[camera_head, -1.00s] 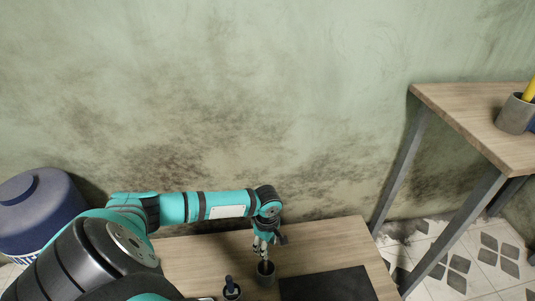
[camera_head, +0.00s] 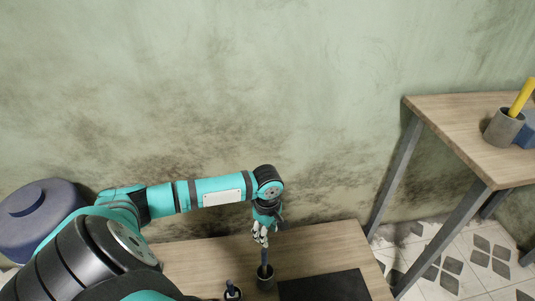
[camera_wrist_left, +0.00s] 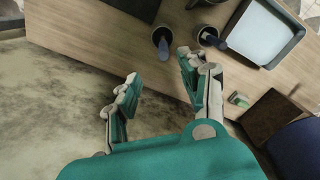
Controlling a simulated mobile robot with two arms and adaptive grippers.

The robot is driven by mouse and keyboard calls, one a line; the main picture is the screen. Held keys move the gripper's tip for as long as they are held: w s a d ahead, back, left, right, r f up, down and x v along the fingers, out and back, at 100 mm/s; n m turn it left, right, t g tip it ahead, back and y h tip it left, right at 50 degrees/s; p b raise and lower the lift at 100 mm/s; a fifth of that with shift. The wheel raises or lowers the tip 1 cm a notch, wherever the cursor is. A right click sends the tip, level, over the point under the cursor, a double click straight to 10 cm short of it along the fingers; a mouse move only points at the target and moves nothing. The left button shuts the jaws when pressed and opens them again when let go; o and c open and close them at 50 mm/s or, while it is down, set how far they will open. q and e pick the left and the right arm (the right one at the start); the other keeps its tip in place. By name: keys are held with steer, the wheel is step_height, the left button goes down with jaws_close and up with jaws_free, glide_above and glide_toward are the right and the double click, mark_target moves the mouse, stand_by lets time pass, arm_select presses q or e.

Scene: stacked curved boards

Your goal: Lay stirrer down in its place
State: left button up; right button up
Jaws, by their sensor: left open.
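A dark stick-like tool, which looks like the stirrer (camera_head: 264,259), stands upright in a small dark cup (camera_head: 265,281) on the low wooden table. In the left wrist view the stirrer (camera_wrist_left: 163,47) leans inside its round cup (camera_wrist_left: 155,34), just beyond the fingertips. My left gripper (camera_head: 260,235) is open and empty, with its fingers pointing down just above the stirrer. In the left wrist view the gripper (camera_wrist_left: 160,68) shows a wide gap between its fingers. My right gripper is not in view.
A second cup (camera_head: 232,295) with a dark tool stands left of the first. A black flat mat (camera_head: 325,285) lies to the right. The wrist view shows a pale tray (camera_wrist_left: 262,32) by the second cup. A taller table (camera_head: 455,125) stands far right.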

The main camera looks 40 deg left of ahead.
arm_select(q)
steer(key=s+d+f+m+t+h, duration=0.1)
steer(key=s+d+f+m, duration=0.1)
steer(key=s+d+m, duration=0.4)
steer(key=s+d+f+m+t+h, duration=0.1)
steer(key=s+d+m, duration=0.1)
steer(key=d+m, duration=0.65)
steer(key=s+r+m+t+y, duration=0.1)
steer(key=s+m, duration=0.5)
steer(key=s, duration=0.1)
steer(key=shift+r+y, duration=0.35)
steer(key=shift+y, duration=0.05)
steer(key=shift+d, duration=0.1)
